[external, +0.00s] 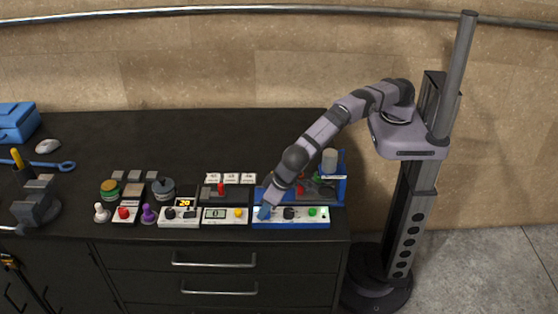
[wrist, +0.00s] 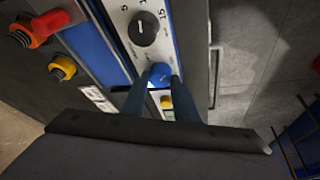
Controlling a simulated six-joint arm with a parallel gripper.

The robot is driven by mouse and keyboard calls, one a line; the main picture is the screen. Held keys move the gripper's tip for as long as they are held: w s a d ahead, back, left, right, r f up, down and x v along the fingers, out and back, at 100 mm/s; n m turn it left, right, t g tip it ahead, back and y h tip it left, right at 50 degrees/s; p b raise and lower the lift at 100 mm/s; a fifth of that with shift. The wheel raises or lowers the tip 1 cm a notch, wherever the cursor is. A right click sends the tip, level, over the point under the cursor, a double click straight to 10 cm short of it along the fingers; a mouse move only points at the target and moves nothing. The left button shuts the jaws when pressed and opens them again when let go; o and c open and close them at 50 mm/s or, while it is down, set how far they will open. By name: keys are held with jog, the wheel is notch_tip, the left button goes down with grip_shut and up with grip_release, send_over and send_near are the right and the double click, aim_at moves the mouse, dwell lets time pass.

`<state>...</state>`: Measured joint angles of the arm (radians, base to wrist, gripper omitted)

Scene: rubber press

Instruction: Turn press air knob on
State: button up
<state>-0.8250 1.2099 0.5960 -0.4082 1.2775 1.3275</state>
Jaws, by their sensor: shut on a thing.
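The press (external: 333,190) has a blue frame and a white-topped control panel (external: 272,221) at the front right of the bench. A round blue knob (wrist: 160,74) with a light mark sits at the panel's left end, likely the air knob. In the external view, the tip of my gripper (external: 266,206) is down at this knob and partly hides it. In the wrist view, the two dark blue fingers of my gripper (wrist: 157,84) are on either side of the knob, shut on it. A black dial (wrist: 145,28) with numbers is beside it on the panel.
A green button (external: 312,212) is at the panel's right end. Left of the panel is a timer box (external: 215,215) with a yellow button (external: 239,212). In the wrist view, red (wrist: 48,22) and yellow (wrist: 62,67) knobs stand close by.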

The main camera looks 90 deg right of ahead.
dwell(0.6)
jog(key=o, duration=1.1)
jog(key=shift+c, duration=0.2)
jog(key=b+v, duration=0.1)
jog(key=v, duration=0.6)
jog(key=shift+r, duration=0.15)
